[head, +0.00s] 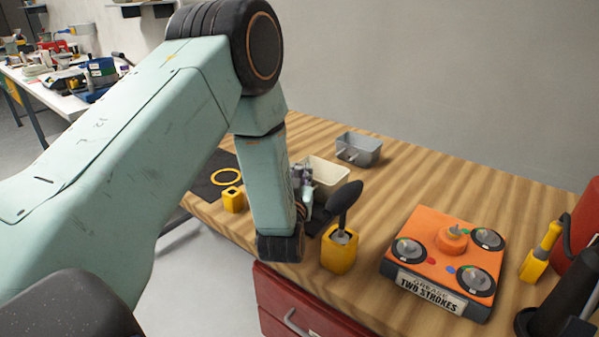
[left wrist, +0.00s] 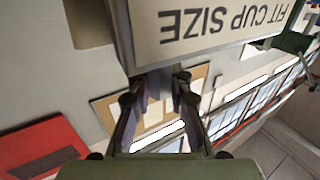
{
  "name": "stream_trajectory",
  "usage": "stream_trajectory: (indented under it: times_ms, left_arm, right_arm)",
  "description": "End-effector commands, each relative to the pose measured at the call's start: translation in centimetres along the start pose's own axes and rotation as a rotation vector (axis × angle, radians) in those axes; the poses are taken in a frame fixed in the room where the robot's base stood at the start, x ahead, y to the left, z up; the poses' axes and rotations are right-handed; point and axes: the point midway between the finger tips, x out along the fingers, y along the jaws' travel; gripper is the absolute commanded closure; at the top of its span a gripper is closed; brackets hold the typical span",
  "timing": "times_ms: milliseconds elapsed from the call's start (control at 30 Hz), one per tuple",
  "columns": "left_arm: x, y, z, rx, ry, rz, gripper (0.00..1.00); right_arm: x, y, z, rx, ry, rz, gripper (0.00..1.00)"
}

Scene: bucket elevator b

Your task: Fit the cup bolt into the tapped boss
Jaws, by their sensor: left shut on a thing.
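My left arm comes in from the left in the head view. My left gripper (head: 305,188) points away over the wooden bench, beside a cream bin (head: 330,172), and the forearm partly hides it. In the left wrist view its two dark fingers (left wrist: 157,88) are shut on a small grey thing that is too dim to make out. A cream panel reading "FIT CUP SIZE" (left wrist: 210,25) shows upside down just beyond the fingertips. I cannot pick out the cup bolt or the tapped boss for certain. My right gripper is not in view.
A yellow pot with a black-handled tool (head: 340,252) stands near the bench front. An orange "TWO STROKES" grease box (head: 447,255) is to its right. A grey bin (head: 358,149) stands farther back. A yellow ring (head: 226,177) and yellow block (head: 233,200) lie left. The back right bench is clear.

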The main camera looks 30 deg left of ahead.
Motion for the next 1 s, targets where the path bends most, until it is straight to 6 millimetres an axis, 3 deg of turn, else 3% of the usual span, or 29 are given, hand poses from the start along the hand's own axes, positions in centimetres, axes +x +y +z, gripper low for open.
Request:
stream_trajectory:
  times_ms: [600,633,900,1000]
  left_arm:
    - [0.0,0.0,1.3,0.0,0.001,0.0,1.0]
    - [0.0,0.0,1.3,0.0,0.001,0.0,0.79]
    - [0.0,0.0,1.3,0.0,0.0,0.0,0.56]
    - [0.0,0.0,1.3,0.0,0.0,0.0,0.54]
  right_arm:
    - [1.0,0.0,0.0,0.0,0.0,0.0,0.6]
    - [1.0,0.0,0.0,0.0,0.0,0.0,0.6]
    - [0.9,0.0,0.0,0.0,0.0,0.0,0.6]
    - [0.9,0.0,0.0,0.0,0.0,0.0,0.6]
